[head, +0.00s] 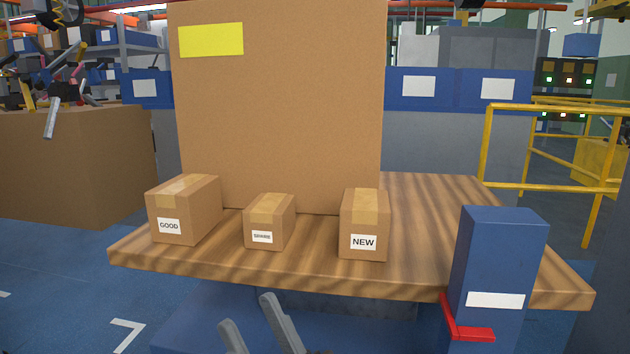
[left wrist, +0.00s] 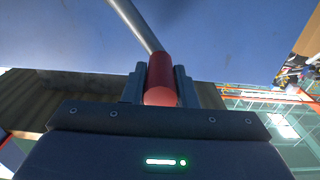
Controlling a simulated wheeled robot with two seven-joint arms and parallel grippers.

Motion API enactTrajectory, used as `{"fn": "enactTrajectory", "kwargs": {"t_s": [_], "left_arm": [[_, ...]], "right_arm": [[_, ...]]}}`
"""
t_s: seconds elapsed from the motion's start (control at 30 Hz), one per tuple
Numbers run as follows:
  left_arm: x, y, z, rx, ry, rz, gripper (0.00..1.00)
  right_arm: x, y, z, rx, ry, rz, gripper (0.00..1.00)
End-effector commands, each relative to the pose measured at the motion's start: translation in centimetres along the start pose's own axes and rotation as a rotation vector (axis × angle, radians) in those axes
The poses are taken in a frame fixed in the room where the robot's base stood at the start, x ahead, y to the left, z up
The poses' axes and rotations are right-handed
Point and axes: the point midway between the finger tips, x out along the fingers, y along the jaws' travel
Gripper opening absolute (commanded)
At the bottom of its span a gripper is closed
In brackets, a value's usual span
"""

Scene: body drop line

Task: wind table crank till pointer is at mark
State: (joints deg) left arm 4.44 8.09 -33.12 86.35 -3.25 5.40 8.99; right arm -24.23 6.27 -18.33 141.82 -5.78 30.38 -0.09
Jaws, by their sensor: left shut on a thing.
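In the left wrist view my left gripper (left wrist: 160,80) is shut on a red crank handle (left wrist: 160,70), which sits between its two fingers. A grey metal rod (left wrist: 131,24) runs from the handle up to the left. The wooden-topped table (head: 440,215) fills the middle of the head view. A blue post (head: 500,250) with a white plate (head: 496,300) stands at its front right. A red angled piece (head: 468,332), perhaps the pointer, shows low on the post, below the white plate. My right gripper (head: 247,310) is open and empty in front of the table. The crank is hidden in the head view.
Three small cartons stand on the table, labelled GOOD (head: 183,210), an unclear word (head: 270,222) and NEW (head: 364,225). A tall carton (head: 280,110) with a yellow label stands behind them. Yellow railings (head: 540,187) are at the right. Blue floor is open at the left.

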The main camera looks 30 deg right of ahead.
Motion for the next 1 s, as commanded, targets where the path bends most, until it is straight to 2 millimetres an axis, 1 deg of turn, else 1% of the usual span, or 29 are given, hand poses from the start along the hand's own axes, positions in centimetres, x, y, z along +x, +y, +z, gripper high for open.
{"fn": "enactTrajectory", "kwargs": {"t_s": [0.07, 0.23, 0.5, 0.6, 0.67, 1.0], "left_arm": [[-0.1, 0.1, 0.4, 0.000, -0.008, 0.002, 0.00], [-0.1, 0.7, 0.1, -0.002, -0.011, 0.002, 0.00], [-0.1, 3.9, -1.1, -0.007, -0.012, 0.009, 0.01], [-0.1, 4.8, -1.4, -0.006, -0.014, 0.008, 0.00], [-0.1, 5.0, -1.3, -0.005, -0.016, 0.007, 0.00], [-0.2, 4.7, -0.8, -0.001, -0.021, -0.001, 0.00]], "right_arm": [[-0.1, 0.0, 0.1, 0.000, 0.000, 0.000, 0.36], [0.4, 0.0, -0.2, 0.000, 0.000, 0.000, 0.36], [1.9, 0.0, -1.2, 0.000, 0.000, 0.000, 0.36], [2.2, 0.0, -1.4, 0.000, 0.000, 0.000, 0.36], [2.2, 0.0, -1.4, 0.000, 0.000, 0.000, 0.36], [2.1, 0.0, -1.3, 0.000, 0.000, 0.000, 0.36]]}}
